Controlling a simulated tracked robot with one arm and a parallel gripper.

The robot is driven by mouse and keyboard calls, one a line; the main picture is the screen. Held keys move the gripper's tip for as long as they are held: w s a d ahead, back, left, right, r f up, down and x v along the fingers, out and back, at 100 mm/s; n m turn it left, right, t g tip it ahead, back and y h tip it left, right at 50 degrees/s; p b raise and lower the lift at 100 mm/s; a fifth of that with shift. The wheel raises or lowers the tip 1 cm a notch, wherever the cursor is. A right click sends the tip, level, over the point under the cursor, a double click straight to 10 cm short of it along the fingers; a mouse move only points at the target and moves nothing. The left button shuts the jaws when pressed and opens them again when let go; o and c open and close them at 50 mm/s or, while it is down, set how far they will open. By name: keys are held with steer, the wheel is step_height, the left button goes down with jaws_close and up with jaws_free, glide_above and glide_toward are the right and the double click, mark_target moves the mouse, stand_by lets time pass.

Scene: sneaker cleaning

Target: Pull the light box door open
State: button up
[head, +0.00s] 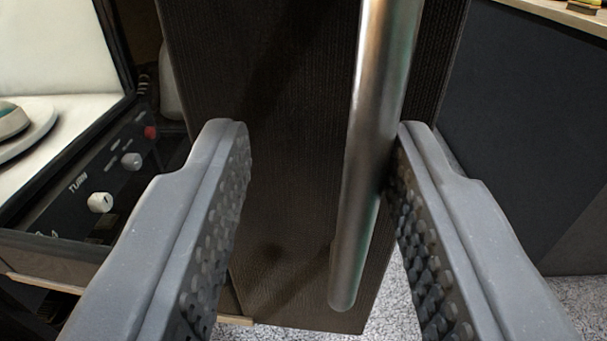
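The light box door (280,200) is a dark, ribbed panel in the middle of the view, standing edge-out from the light box. A vertical metal bar handle (372,130) runs down its face and ends near the bottom. My gripper (315,130) is open, with its two grey studded fingers on either side of the handle. The right finger is very close to the bar; I cannot tell whether it touches. The left finger is well apart from it. The light box (70,130) is at the left, with a white lit interior.
A front panel with white knobs (101,202) and a red button (150,132) is on the light box. Part of a white and teal object (12,120) rests inside on a round turntable. A dark cabinet (520,130) with a wooden top stands at the right. Speckled floor (400,310) shows below.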

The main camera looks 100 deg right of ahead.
stand_by(0.4)
steer(key=w+a, duration=0.2)
steer(key=a, duration=1.1)
steer(key=shift+w+a+b, duration=0.25)
steer(key=shift+a+b, duration=0.05)
steer(key=shift+b, duration=0.15)
steer(key=shift+f, duration=0.1)
